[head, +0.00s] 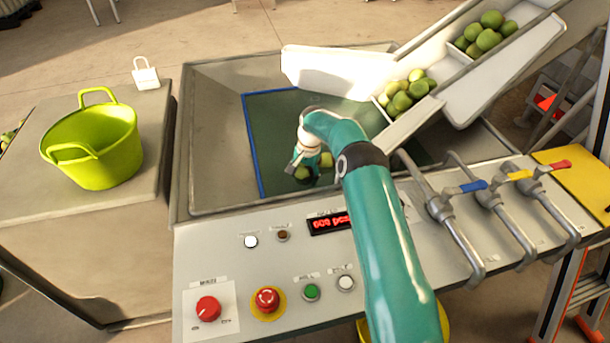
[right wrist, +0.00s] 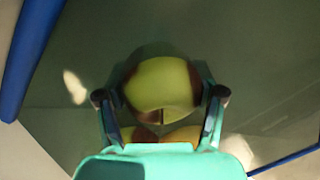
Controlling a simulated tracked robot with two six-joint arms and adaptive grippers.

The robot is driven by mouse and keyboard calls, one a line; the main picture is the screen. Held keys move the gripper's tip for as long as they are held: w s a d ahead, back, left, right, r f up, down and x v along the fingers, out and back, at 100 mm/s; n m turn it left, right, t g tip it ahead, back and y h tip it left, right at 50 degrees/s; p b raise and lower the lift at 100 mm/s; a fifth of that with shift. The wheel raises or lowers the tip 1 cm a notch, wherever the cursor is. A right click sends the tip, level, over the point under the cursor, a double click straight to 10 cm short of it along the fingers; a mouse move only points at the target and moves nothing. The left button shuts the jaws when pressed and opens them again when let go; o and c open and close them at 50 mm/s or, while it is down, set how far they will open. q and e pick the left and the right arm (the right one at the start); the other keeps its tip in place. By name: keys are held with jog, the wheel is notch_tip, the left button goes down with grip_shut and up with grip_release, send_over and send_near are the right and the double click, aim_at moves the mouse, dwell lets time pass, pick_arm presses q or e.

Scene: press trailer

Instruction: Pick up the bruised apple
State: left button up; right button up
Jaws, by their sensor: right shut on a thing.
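In the right wrist view a yellow-green apple (right wrist: 160,84) with dark brown patches on its sides sits between the two fingers of my right gripper (right wrist: 160,97). The fingers are shut on it. A second yellowish fruit with a brown patch (right wrist: 182,136) shows just below it, partly hidden by the gripper. In the head view my right gripper (head: 306,172) is low over the dark green mat (head: 270,125) in the metal tray, with the apple (head: 302,172) at its fingers and another apple (head: 326,160) beside it. My left gripper is out of view.
A white chute (head: 470,85) with green apples (head: 402,93) slopes in from the upper right. The button panel (head: 235,270) and valve levers (head: 465,215) line the tray's front.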

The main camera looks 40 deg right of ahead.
aim_at(304, 166)
notch_tip(304, 166, up, 11)
jog(key=shift+w+p, duration=0.1)
jog(key=shift+p, duration=0.4)
notch_tip(304, 166, up, 9)
jog(key=p, duration=0.3)
jog(key=shift+f, duration=0.1)
dwell(0.4)
